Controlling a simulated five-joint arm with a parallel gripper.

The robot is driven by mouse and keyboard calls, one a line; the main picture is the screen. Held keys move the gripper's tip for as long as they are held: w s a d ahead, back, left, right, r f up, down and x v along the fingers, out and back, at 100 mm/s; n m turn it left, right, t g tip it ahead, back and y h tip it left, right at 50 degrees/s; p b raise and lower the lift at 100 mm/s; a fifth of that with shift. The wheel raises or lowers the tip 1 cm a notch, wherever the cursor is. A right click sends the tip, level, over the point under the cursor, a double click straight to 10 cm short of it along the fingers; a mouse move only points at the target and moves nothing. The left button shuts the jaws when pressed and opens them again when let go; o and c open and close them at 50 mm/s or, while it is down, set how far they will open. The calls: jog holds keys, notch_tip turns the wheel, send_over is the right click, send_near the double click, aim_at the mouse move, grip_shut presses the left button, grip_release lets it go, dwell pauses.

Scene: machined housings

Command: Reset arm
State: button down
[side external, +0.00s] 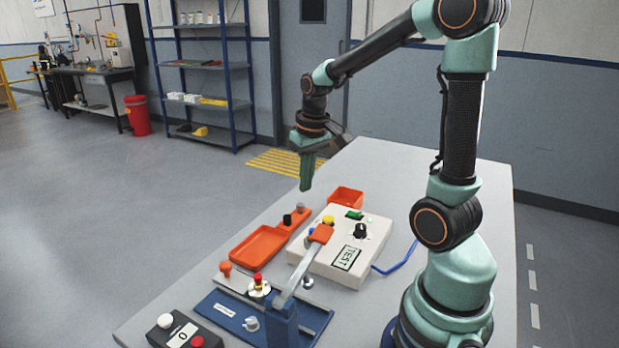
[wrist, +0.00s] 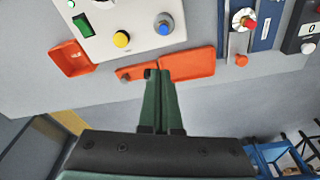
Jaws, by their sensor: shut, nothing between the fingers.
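My gripper (side external: 306,172) hangs in the air above the table (side external: 400,170), over its far left edge. Its green fingers point down and are shut with nothing between them. In the wrist view the closed fingers (wrist: 160,80) stand in front of an orange tray (wrist: 188,62) and a smaller orange holder beside it. My arm is raised and bent, reaching left from its base on the table. The fingers are apart from everything below. A white test box (side external: 340,248) with a knob, coloured buttons and a small display sits below and to the right of the gripper.
An orange tray (side external: 259,247), a small orange bin (side external: 346,197) and a holder with pegs (side external: 294,219) lie near the box. A blue fixture (side external: 262,315) with a raised lever and a dark button box (side external: 183,333) stand in front. Air around the gripper is clear.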

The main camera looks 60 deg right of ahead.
jog(key=s+a+r+n+t, duration=0.2)
jog(key=a+r, duration=0.1)
jog(key=a, duration=0.4)
jog(key=s+a+r+n+t, duration=0.2)
jog(key=s+a+r, duration=0.1)
jog(key=a, duration=0.5)
jog(key=shift+a+r+y, duration=0.2)
jog(key=shift+r+y, duration=0.05)
jog(key=shift+y, duration=0.15)
